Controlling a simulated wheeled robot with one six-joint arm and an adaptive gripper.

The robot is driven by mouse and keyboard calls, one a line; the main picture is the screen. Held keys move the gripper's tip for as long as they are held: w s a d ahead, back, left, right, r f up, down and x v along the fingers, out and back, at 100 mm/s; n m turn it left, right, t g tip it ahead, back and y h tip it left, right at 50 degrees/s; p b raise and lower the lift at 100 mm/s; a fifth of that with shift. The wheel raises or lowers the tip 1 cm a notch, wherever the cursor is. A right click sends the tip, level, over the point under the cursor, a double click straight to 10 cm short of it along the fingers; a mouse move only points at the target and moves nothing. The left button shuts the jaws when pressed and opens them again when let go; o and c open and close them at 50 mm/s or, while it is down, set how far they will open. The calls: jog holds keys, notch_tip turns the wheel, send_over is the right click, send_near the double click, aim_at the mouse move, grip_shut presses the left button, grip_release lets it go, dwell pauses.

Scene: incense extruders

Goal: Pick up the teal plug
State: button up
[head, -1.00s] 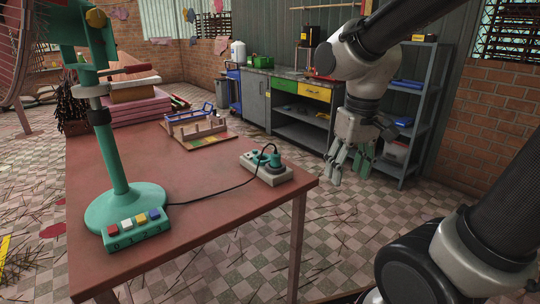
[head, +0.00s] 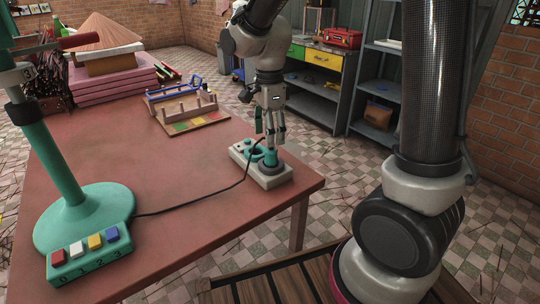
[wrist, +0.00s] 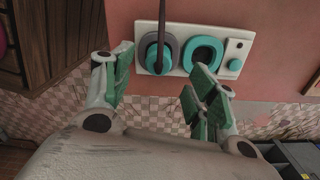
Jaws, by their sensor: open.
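The teal plug (head: 271,158) sits in the grey-ringed socket at the near right end of a white power strip (head: 248,171) on the red table. A black cable runs from it to the green lamp-like stand. In the wrist view the plug (wrist: 153,60) is upper centre-left, with the dark cable crossing over it. My gripper (head: 270,140) points down just above the plug, its fingers spread and empty. In the wrist view my gripper (wrist: 160,75) shows green-padded fingers on either side and below the plug in the picture. I cannot tell the exact height gap.
A teal ring socket (wrist: 203,55) and a teal knob (wrist: 235,64) are beside the plug on the strip. The green stand (head: 85,220) with coloured buttons is at left. A wooden rack (head: 185,108) stands behind. The table's right edge is close.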

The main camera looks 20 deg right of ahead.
aim_at(271, 149)
jog(key=shift+f, duration=0.25)
jog(key=f, duration=0.7)
jog(key=shift+d+f, duration=0.2)
jog(key=shift+d, duration=0.05)
jog(key=shift+c, duration=0.5)
jog(key=c, duration=1)
